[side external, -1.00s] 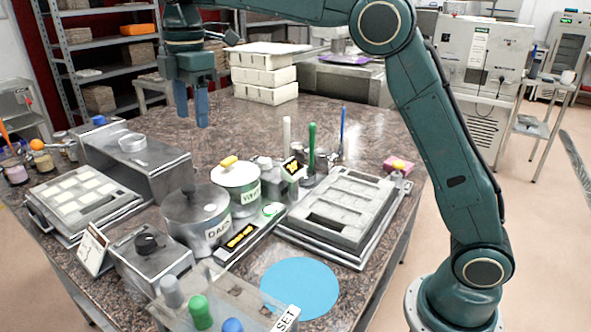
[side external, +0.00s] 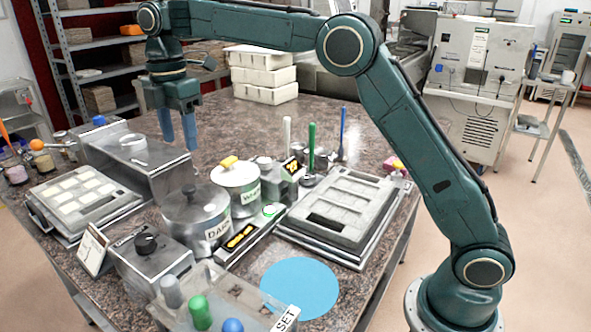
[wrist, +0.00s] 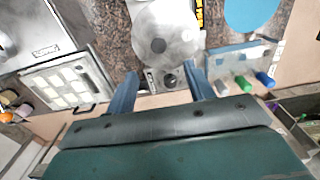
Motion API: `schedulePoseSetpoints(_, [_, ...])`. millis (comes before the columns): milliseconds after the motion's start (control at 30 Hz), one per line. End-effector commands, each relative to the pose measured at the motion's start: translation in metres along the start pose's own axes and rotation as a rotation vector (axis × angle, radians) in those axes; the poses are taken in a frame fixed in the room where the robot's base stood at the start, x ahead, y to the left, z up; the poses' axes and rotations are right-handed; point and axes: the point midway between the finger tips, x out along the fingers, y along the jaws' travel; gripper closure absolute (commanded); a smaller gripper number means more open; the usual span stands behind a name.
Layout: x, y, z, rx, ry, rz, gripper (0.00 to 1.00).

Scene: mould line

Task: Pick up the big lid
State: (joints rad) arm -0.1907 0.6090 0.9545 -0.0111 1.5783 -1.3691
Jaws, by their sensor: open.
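The big lid (side external: 209,206) is a grey metal disc with a dark knob, sitting on the large metal pot labelled DARK (side external: 212,236) in the side view. It also shows near the top centre of the wrist view (wrist: 175,25), its knob facing the camera. A smaller pot (side external: 244,201) beside it has a lid with a yellow knob. My gripper (side external: 179,143) is open and empty, fingers pointing down, above the table and apart from the big lid. Its two fingers (wrist: 163,74) appear below the lid in the wrist view.
A metal box with a black knob (side external: 150,262) stands close in front of the large pot. A long metal unit (side external: 150,170) is behind left and a mould tray (side external: 340,215) is to the right. A blue round mat (side external: 300,288) lies in front.

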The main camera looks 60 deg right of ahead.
Motion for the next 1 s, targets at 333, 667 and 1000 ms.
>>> schedulePoseSetpoints(333, [0.043, 0.000, 0.000, 0.000, 0.000, -0.003, 0.47])
schedulePoseSetpoints(667, [0.060, 0.000, 0.000, 0.000, 0.000, 0.000, 0.47])
schedulePoseSetpoints(1000, [0.074, 0.001, 0.000, 0.000, 0.000, -0.002, 0.47])
